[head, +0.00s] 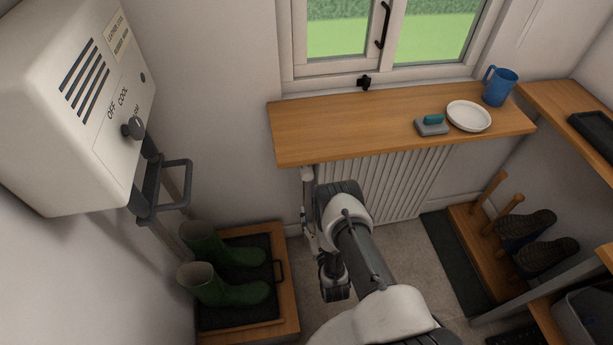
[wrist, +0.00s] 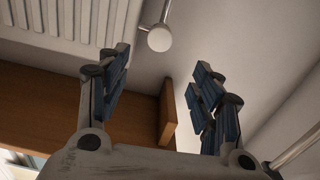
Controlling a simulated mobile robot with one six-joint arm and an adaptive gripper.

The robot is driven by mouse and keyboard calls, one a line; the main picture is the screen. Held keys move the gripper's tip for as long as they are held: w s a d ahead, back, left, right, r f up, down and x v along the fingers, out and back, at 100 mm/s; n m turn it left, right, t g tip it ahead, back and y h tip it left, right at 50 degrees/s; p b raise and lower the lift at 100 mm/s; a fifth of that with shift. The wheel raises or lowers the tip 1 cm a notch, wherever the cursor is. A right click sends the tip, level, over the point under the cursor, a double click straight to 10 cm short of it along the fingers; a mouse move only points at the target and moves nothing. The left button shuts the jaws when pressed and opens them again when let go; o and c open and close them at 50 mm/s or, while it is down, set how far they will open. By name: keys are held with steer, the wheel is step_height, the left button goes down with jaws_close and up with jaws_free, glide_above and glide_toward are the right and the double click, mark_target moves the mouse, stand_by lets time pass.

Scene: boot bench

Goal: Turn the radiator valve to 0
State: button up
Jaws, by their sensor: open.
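The radiator valve (wrist: 159,38) shows in the wrist view as a pale round head on a thin pipe, beside the end of the white ribbed radiator (wrist: 65,22). No scale or number on it can be read. My gripper (wrist: 160,64) is open and empty, its two dark blue-padded fingers spread wide. The valve appears between and beyond the fingertips, apart from them. In the head view the radiator (head: 385,185) stands under the wooden shelf, partly behind my arm. There I cannot make out the valve or the fingers clearly.
The wooden shelf (head: 345,125) overhangs the radiator, with a plate (head: 468,116), a blue mug (head: 500,86) and a sponge (head: 433,119) on it. Its wood (wrist: 130,120) is close in the wrist view. Green boots (head: 225,285) stand on a tray at left. A white heater box (head: 75,100) hangs on the left wall.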

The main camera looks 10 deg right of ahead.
mark_target(308, 178)
steer(key=w+b, duration=0.5)
steer(key=w, duration=1.1)
steer(key=shift+w, duration=0.3)
steer(key=c, duration=1.1)
